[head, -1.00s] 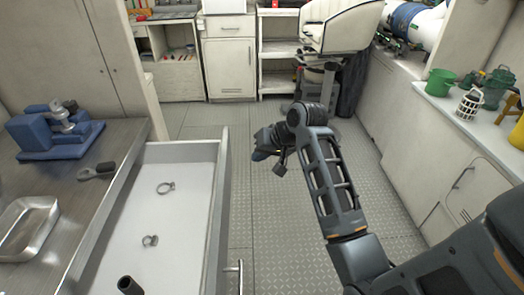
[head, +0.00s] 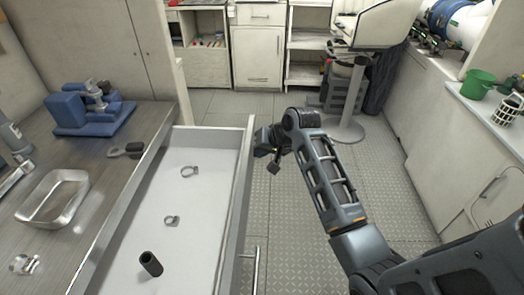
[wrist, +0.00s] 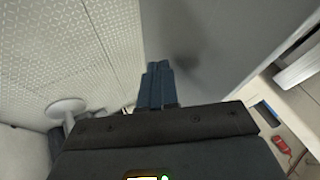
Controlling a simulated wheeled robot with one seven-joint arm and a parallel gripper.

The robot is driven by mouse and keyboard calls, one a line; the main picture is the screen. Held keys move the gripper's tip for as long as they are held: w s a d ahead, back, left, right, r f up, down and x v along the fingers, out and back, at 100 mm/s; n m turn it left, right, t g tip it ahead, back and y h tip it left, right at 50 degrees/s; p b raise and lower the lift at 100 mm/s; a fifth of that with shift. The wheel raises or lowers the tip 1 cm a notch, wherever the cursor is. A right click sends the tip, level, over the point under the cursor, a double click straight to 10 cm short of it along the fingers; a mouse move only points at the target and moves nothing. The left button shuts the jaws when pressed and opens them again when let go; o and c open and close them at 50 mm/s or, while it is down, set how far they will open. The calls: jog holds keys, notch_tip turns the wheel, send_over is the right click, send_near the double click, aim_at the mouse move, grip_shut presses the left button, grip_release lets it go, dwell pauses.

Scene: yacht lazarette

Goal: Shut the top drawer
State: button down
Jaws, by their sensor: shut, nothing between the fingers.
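The top drawer (head: 190,238) stands open, pulled out to the right from under the grey worktop in the head view. Its front panel (head: 243,190) runs along its right side, with a bar handle (head: 256,268) on the outer face near the bottom of the picture. My gripper (head: 262,142) is outside the drawer, close beside the far end of the front panel; whether it touches is not clear. In the wrist view my gripper's fingers (wrist: 158,84) are together and empty, beside a plain grey surface that looks like the drawer front.
Two ring clamps (head: 189,171) and a black tube (head: 151,264) lie in the drawer. A metal tray (head: 53,199), a black-handled tool (head: 126,150) and a blue vise (head: 90,108) are on the worktop. Patterned floor (head: 300,225) is clear right of the drawer. A pedestal seat (head: 352,100) stands beyond.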

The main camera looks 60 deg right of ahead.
jog(key=shift+w, duration=0.1)
send_over(188, 163)
jog(key=shift+w+a, duration=0.1)
jog(key=shift+w, duration=0.05)
dwell(0.4)
dwell(0.4)
